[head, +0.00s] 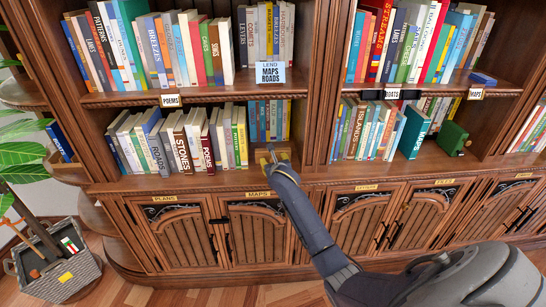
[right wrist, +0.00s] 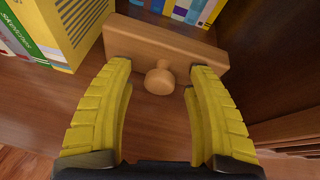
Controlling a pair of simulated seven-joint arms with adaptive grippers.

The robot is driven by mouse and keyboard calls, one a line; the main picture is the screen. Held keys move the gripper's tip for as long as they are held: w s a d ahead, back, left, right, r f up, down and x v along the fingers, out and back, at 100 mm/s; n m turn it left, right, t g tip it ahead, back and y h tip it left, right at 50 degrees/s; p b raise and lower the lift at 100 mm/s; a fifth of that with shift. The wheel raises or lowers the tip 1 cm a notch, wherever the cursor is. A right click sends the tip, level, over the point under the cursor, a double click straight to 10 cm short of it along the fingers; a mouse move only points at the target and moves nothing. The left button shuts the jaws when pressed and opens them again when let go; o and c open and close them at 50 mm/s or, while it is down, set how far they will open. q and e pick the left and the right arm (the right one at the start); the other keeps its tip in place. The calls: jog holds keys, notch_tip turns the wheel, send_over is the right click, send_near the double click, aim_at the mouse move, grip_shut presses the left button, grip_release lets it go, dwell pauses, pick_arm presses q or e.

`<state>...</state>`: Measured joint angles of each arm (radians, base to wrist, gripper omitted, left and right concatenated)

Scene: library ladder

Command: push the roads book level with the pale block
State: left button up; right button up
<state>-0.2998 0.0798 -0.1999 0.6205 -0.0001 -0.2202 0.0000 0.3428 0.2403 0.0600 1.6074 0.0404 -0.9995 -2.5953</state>
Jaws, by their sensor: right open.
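The pale block (right wrist: 125,42) is a wooden block with a round knob (right wrist: 159,80), standing on the lower shelf in the right wrist view. My right gripper (right wrist: 160,75) is open, its yellow fingers on either side of the knob; I cannot tell whether they touch the block. In the head view my right gripper (head: 270,157) is at the lower shelf's right end. My left gripper is not in view.
Tightly packed books stand left of the block, including a yellow one (right wrist: 75,35). Set-back books (head: 268,118) stand behind it, and an upright divider (head: 312,125) is at the right. A plant (head: 18,160) and basket (head: 55,270) are far left.

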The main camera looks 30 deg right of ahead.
grip_shut()
dwell(0.4)
jog(key=shift+r, duration=0.1)
